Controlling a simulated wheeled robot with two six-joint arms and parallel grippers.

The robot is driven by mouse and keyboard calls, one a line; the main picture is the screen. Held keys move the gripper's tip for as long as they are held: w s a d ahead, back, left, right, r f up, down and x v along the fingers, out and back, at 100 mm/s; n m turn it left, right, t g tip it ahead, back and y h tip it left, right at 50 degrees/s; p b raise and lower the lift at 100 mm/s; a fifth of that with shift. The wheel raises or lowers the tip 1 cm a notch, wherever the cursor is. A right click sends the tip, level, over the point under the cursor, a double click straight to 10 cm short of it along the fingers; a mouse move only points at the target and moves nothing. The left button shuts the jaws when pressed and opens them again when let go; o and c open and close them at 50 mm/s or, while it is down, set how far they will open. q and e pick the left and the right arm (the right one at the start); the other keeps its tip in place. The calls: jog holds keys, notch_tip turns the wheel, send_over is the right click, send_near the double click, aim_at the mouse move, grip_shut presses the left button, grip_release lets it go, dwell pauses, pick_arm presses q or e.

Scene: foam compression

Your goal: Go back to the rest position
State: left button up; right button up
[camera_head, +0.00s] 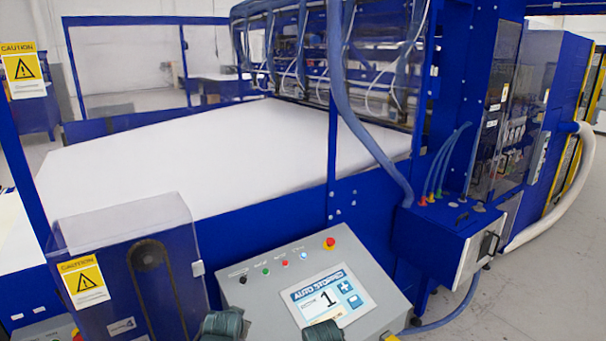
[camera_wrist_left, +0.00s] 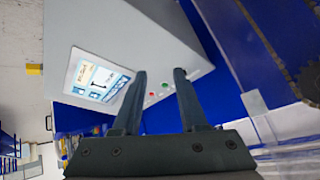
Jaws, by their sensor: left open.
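The grey control panel (camera_head: 310,290) stands at the front of the blue machine. Its lit screen (camera_head: 328,297) reads "AUTO STOPPED" with a large 1. Coloured buttons and a red emergency-stop knob (camera_head: 329,243) sit above the screen. In the left wrist view, my left gripper (camera_wrist_left: 159,72) is open and empty, its two fingers apart in front of the panel (camera_wrist_left: 130,30). The screen (camera_wrist_left: 97,83) shows left of the fingers there. In the head view, dark teal parts of my arms show at the bottom edge in front of the panel; the right jaws cannot be made out.
A wide white foam sheet (camera_head: 200,150) lies on the machine bed behind the panel. A clear guard with a belt pulley (camera_head: 148,258) stands left of the panel. A blue box with hoses (camera_head: 450,235) stands to its right. Open floor (camera_head: 530,290) lies at the far right.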

pick_arm(q)
jog(key=s+d+f+g+b, duration=0.3)
jog(key=s+f+b, duration=0.3)
jog(key=f, duration=0.3)
jog(key=s+d+f+g+b, duration=0.3)
jog(key=s+f+b, duration=0.3)
jog(key=f+b, duration=0.2)
jog(key=s+d+f+g+b, duration=0.2)
jog(key=s+d+f+b, duration=0.3)
jog(key=f+b, duration=0.3)
notch_tip(320, 180, down, 4)
jog(key=shift+s+r+m+g, duration=0.3)
jog(key=shift+s+g, duration=0.1)
jog(key=shift+s, duration=0.15)
jog(key=shift+d, duration=0.1)
